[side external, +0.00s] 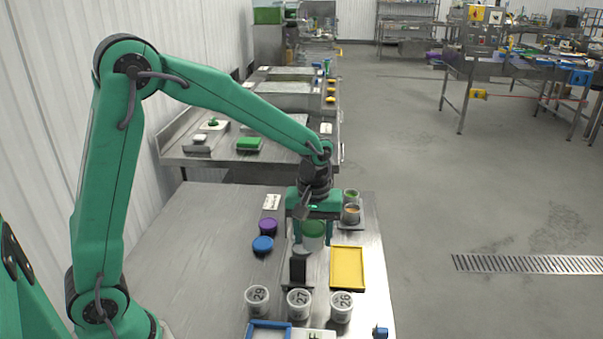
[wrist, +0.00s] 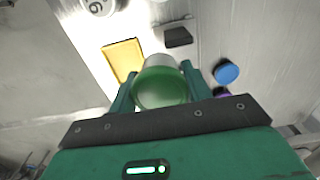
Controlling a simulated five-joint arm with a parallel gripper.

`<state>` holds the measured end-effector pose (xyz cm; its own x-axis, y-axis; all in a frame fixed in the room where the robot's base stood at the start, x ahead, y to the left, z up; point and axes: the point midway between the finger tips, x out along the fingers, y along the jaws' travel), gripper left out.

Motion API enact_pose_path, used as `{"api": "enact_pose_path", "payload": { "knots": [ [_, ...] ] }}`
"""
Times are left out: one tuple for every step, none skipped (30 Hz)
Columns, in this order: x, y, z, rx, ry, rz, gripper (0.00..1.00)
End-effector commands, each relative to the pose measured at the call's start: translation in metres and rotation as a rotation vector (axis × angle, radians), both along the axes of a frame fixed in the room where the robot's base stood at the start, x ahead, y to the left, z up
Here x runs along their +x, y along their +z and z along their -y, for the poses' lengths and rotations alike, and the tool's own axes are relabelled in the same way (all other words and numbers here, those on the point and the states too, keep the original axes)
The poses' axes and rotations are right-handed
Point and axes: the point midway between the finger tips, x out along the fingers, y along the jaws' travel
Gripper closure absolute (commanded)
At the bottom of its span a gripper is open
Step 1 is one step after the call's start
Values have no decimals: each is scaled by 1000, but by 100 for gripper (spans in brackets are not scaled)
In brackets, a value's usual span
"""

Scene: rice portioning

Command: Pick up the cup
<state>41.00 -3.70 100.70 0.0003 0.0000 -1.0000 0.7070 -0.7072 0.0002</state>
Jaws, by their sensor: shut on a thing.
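The cup (side external: 313,241) is whitish with green in it or on its top. It sits between the two fingers of my gripper (side external: 314,230), over the right part of the steel table. In the wrist view the cup (wrist: 162,88) fills the space between the green fingers of my gripper (wrist: 158,90), which are shut on it. The cup looks roughly upright. I cannot tell whether its base touches the surface below.
A yellow tray (side external: 347,287) and a black block (side external: 297,270) stand in front. Several numbered white cups (side external: 298,302) line up nearer, by a blue frame (side external: 252,330). Purple (side external: 268,226) and blue (side external: 263,245) round pieces lie left. Small containers (side external: 351,214) stand behind right. The table's left is clear.

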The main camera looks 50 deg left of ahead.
Motion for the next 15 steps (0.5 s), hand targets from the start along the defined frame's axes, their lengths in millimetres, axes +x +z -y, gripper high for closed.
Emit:
{"api": "enact_pose_path", "payload": {
  "knots": [
    [-2,4,6,-1,-3,2,75],
    [-4,6,9,0,-2,1,75],
    [-5,8,12,0,-2,1,75],
    [-6,10,15,0,-2,1,75],
    [-7,11,17,0,-2,1,75],
    [-8,13,19,0,-1,1,75],
    [-9,13,20,0,-1,1,75],
    [-10,14,21,0,0,1,75],
    [-10,15,22,-1,0,1,75],
    [-10,15,23,0,0,0,75],
    [-11,15,23,0,0,0,75],
    [-11,15,23,0,0,0,75],
    [-11,15,23,0,0,0,75],
    [-11,15,23,0,0,0,75],
    [-11,15,23,0,0,0,75]
  ]
}}
